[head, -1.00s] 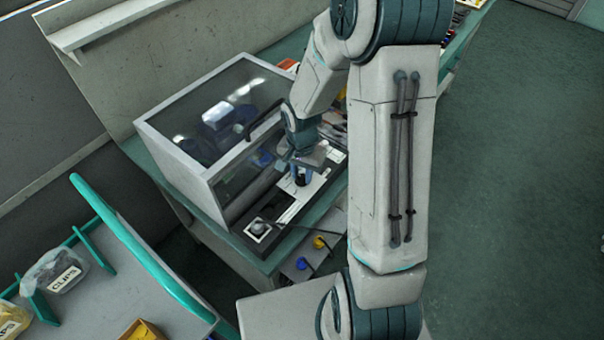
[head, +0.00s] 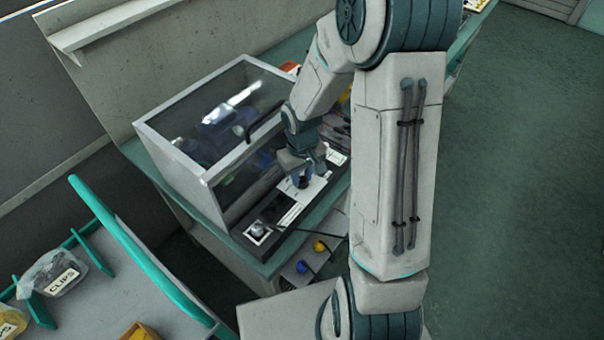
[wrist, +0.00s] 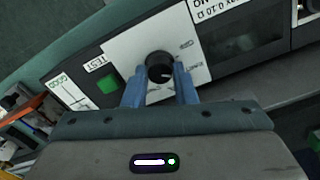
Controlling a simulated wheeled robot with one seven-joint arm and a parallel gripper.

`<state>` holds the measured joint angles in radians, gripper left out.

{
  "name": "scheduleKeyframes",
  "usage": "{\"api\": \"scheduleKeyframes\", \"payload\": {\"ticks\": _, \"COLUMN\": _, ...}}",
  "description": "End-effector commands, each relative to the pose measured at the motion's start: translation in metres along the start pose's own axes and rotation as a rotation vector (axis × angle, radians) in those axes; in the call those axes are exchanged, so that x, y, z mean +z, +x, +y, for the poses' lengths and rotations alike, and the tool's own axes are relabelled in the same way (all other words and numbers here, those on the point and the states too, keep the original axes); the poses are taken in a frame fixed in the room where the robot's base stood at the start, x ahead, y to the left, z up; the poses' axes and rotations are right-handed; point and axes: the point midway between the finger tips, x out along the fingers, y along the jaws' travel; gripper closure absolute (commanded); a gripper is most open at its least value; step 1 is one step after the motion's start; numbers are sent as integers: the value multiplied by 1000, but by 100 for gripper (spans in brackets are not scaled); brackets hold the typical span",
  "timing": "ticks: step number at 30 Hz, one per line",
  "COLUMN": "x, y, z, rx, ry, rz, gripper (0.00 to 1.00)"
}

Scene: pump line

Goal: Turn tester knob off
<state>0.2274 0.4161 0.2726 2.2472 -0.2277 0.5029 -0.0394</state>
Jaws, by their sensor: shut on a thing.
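The tester's black round knob (wrist: 159,67) sits on a white plate (wrist: 120,45) on the dark front panel in the wrist view. My gripper (wrist: 160,78) has its two blue fingers on either side of the knob and is shut on it. A pale pointer line shows on the knob, but the printing around it is too small or hidden to read surely. In the head view my gripper (head: 301,180) is at the panel of the tester box (head: 200,165), and the knob is mostly hidden by the fingers.
A green square button (wrist: 108,84) beside a TEST label is left of the knob. A dark display window (wrist: 240,32) is on the right. In the head view a silver knob (head: 258,231) is at the panel's near end. Blue and yellow plugs (head: 302,267) are below.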

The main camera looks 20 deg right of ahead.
Motion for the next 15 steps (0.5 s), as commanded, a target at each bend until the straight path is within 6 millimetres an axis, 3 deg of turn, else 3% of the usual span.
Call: {"api": "scheduleKeyframes", "payload": {"ticks": 15, "x": 0, "y": -1, "z": 0, "rx": 0, "ry": -448, "rz": -1, "gripper": 98}}
